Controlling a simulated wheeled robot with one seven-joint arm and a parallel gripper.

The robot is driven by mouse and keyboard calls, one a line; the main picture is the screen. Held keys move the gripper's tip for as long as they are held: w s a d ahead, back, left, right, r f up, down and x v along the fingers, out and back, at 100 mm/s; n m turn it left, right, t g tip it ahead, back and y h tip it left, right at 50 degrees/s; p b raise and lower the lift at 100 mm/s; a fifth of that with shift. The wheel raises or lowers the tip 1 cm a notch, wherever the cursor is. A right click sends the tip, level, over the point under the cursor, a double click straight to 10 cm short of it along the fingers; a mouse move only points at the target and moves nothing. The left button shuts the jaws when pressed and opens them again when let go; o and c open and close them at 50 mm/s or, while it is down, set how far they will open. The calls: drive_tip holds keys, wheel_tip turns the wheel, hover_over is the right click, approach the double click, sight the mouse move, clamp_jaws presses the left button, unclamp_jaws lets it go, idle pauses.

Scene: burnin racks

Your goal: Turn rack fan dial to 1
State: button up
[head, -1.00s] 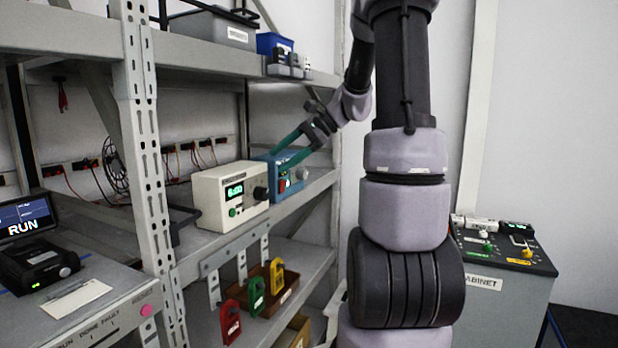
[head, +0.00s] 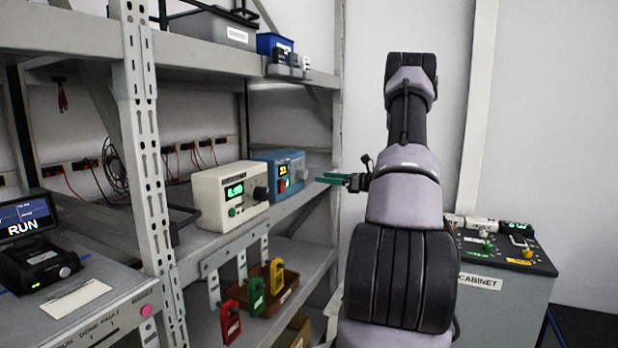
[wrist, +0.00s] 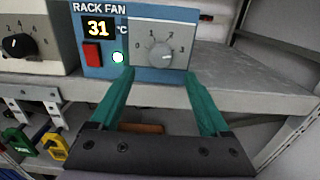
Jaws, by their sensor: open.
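The rack fan unit is a blue box (head: 275,162) on the middle shelf. In the wrist view its panel (wrist: 126,12) reads RACK FAN, with a display (wrist: 98,28) showing 31 °C. Its grey round dial (wrist: 160,56) has numbers around it, with 1, 2 and 3 readable; its pointer is too blurred to read surely. The dial also shows in the head view (head: 303,174). My gripper (head: 322,179) is open and empty, just right of the dial in the head view. In the wrist view its green fingers (wrist: 162,88) are spread below the dial, apart from it.
A cream box (head: 215,200) with a black knob stands left of the blue box. Coloured tags (head: 256,297) hang below. The shelf in front is clear.

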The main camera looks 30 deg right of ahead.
sight(306, 175)
drive_tip(key=x, duration=0.7)
drive_tip(key=shift+a, duration=0.1)
clamp_jaws()
